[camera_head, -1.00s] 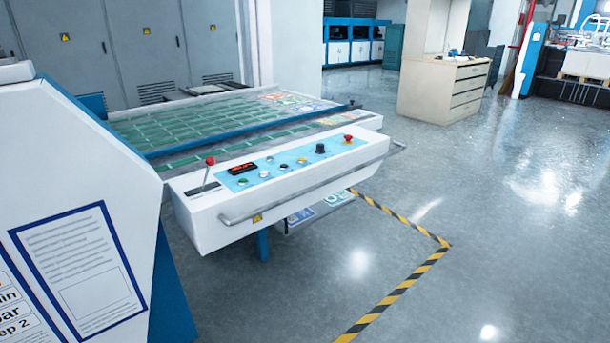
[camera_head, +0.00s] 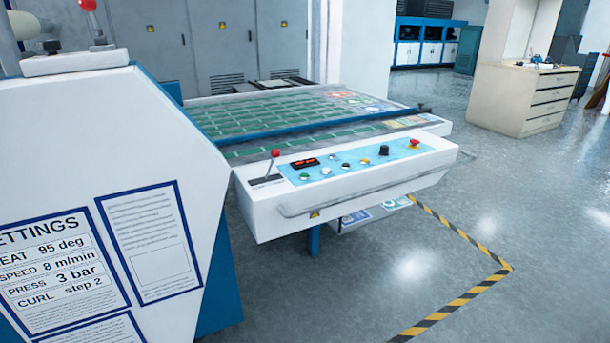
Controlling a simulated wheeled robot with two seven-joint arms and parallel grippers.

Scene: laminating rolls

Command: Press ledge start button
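A white control ledge (camera_head: 350,196) stands at the front of the machine's outfeed table, in the middle of the head view. Its blue panel (camera_head: 400,151) carries a green button (camera_head: 304,177) at the left end, under a red-lit display (camera_head: 304,163). White and yellow buttons, a black knob (camera_head: 383,150) and a red mushroom button (camera_head: 414,143) follow to the right. A red-topped lever (camera_head: 274,158) stands left of the panel. The button labels are too small to read. Neither of my grippers is in view.
A white machine body (camera_head: 90,150) with a settings sheet (camera_head: 58,270) fills the left. A metal rail (camera_head: 370,195) runs along the ledge's front. Yellow-black floor tape (camera_head: 470,295) borders the ledge's right side. Open floor lies beyond it, and a drawer cabinet (camera_head: 525,98) stands at the back right.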

